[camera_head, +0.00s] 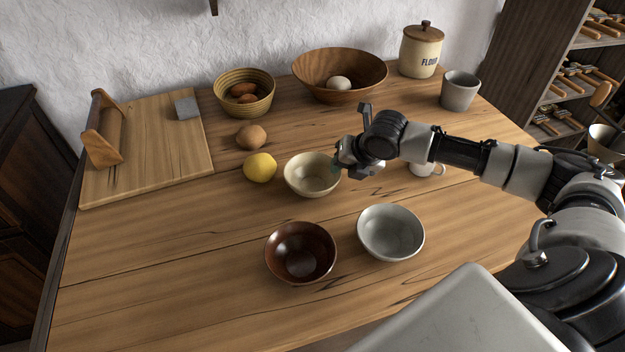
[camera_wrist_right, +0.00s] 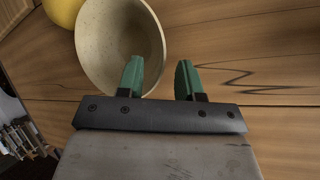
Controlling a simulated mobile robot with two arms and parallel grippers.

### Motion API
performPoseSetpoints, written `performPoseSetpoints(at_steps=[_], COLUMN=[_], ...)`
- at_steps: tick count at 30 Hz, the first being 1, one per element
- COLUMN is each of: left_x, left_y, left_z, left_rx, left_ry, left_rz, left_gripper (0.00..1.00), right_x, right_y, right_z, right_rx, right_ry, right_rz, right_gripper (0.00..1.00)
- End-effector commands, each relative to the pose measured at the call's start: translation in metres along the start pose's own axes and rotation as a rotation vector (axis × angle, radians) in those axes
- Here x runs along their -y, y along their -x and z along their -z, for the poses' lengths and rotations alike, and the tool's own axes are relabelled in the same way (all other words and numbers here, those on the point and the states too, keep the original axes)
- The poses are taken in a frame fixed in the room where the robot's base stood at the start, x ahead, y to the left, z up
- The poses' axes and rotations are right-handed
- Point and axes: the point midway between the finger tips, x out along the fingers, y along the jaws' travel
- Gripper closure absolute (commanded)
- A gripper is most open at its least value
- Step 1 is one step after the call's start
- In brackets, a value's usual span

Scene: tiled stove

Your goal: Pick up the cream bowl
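The cream bowl (camera_head: 306,182) stands upright on the wooden table, left of my right gripper (camera_head: 337,163). In the right wrist view the bowl (camera_wrist_right: 108,40) fills the upper left. My right gripper's two green fingers (camera_wrist_right: 159,80) are apart with nothing clamped between them. One finger overlaps the bowl's inside, and the other is outside its right rim. The rim lies between them in the picture; I cannot tell whether either finger touches it. My left gripper is not in view.
A brown bowl (camera_head: 300,252) and a grey-white bowl (camera_head: 390,232) stand in front. A basket (camera_head: 244,92) and wooden bowl (camera_head: 340,75) stand behind. The front left table is clear.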

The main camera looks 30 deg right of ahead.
Motion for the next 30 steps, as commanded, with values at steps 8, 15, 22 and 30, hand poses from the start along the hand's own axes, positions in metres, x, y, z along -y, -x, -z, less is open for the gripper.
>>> performPoseSetpoints(at_steps=[8, 15, 22, 30], left_x=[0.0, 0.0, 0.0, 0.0], left_y=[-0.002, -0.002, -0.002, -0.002], left_z=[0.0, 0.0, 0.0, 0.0], left_rx=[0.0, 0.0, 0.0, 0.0], left_ry=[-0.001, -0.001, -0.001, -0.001], left_rz=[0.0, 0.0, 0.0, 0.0], left_gripper=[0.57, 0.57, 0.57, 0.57], right_x=[-0.001, -0.001, -0.001, -0.001], right_y=[-0.031, -0.031, -0.031, -0.031], right_z=[0.001, 0.001, 0.001, 0.001], right_rx=[0.0, 0.0, 0.0, 0.001], right_ry=[-0.001, 0.0, -0.001, -0.001], right_rz=[-0.001, 0.0, 0.0, -0.001], right_gripper=[0.64, 0.67, 1.0, 1.0])
